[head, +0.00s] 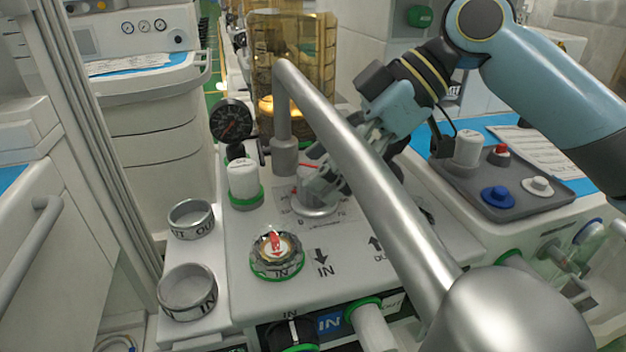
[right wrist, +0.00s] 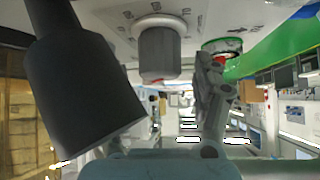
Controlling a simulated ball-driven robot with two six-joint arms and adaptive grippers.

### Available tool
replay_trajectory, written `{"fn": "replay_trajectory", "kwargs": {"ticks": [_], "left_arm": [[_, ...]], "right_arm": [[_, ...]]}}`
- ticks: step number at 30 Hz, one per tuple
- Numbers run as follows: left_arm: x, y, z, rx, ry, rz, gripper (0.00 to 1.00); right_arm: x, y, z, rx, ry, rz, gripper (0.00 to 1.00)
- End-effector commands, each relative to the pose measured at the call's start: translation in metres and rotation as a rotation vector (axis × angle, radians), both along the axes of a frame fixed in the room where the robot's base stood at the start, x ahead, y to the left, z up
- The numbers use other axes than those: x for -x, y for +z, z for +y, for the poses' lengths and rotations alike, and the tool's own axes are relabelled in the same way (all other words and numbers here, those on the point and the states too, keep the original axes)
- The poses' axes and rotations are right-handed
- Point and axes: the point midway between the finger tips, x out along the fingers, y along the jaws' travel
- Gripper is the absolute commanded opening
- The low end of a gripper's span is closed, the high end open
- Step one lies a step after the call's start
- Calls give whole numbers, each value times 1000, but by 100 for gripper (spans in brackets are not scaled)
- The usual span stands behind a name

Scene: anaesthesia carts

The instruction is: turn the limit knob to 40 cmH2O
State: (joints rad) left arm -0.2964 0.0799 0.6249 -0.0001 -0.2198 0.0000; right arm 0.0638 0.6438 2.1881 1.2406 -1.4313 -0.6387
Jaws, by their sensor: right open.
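The limit knob (head: 307,172) stands on the machine's white top, with a red line on its top and printed scale marks around its base. My right gripper (head: 314,188) is open and low at this knob, its fingers partly covering it. In the right wrist view the knob is a grey cylinder (right wrist: 160,54) with a red mark, and one finger (right wrist: 211,100) shows to its right, apart from it in the picture. The other finger is not clear there. The knob's exact setting cannot be read. My left gripper is not in view.
A thick metal pipe (head: 370,165) arches close in front of the knob and my right gripper. A green-ringed valve with a red arrow (head: 276,252), a white cylinder (head: 243,180) and a black gauge (head: 231,121) are nearby. A grey tray (head: 520,202) lies right.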

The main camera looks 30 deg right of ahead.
Motion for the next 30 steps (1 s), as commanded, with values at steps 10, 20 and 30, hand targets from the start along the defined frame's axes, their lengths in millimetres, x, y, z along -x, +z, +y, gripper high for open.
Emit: {"fn": "replay_trajectory", "kwargs": {"ticks": [10, 20, 30], "left_arm": [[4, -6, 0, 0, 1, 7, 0], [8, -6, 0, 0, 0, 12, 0], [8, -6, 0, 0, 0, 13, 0]], "right_arm": [[-7, -16, 14, 1, -1, 1, 67], [-7, -16, 14, 1, -1, 1, 53], [-7, -16, 14, 1, -1, 0, 10]]}}
